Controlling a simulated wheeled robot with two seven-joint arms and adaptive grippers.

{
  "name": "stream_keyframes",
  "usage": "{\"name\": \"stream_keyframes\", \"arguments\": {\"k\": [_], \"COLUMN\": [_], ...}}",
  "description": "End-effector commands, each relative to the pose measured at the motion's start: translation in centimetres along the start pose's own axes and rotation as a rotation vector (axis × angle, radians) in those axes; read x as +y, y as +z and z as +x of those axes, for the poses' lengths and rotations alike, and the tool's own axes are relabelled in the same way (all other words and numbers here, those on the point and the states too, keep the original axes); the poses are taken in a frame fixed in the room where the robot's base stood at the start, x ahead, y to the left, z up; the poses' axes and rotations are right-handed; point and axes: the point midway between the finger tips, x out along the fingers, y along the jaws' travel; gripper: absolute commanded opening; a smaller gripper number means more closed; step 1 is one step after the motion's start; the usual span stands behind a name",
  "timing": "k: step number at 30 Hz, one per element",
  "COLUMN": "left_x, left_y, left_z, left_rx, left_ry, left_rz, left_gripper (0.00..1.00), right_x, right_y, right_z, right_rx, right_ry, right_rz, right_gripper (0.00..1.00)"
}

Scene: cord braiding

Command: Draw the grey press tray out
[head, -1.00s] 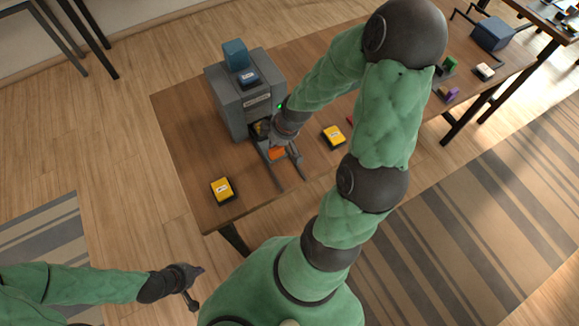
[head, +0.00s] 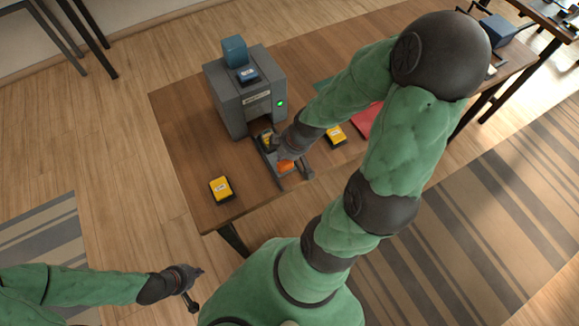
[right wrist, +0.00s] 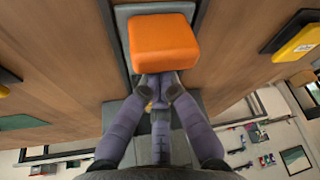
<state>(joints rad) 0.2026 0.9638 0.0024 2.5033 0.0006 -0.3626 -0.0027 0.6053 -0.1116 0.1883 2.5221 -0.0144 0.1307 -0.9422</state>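The grey press (head: 229,106) stands on the wooden table, with a green light on its front. The grey press tray (head: 265,162) sticks out from the opening at its base, with a dark and yellow piece (head: 267,140) in it. An orange block (head: 286,166) is at the tray's outer end; it fills the top of the right wrist view (right wrist: 164,40). My right gripper (right wrist: 160,86) has its fingers drawn together against this block, and the tips are partly hidden. My left gripper (head: 196,286) hangs away from the table at the lower left; its finger opening is unclear.
Yellow-topped cases lie left (head: 221,189) and right (head: 335,136) of the tray. A blue block (head: 235,53) and a blue-labelled case (head: 248,76) sit on the press. A red sheet (head: 366,120) lies behind my right arm. The table in front of the tray is clear.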

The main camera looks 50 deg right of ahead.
Motion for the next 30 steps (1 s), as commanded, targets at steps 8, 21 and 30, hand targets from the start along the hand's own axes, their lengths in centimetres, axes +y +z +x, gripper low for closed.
{"name": "stream_keyframes", "arguments": {"k": [8, 21, 30], "left_x": [-0.4, -0.5, -0.5], "left_y": [0.0, -0.1, -0.1], "left_z": [1.1, 1.3, 1.5], "left_rx": [0.0, 0.0, 0.0], "left_ry": [0.0, 0.0, 0.0], "left_rz": [0.0, 0.0, 0.0], "left_gripper": [0.0, 0.0, 0.0], "right_x": [-1.0, -1.6, -1.8], "right_y": [1.4, 2.2, 2.5], "right_z": [-0.3, -0.8, -0.9], "right_rx": [0.0, -0.001, -0.002], "right_ry": [0.0, 0.0, -0.001], "right_rz": [0.0, -0.001, 0.0], "right_gripper": [0.0, 0.0, 0.0]}}
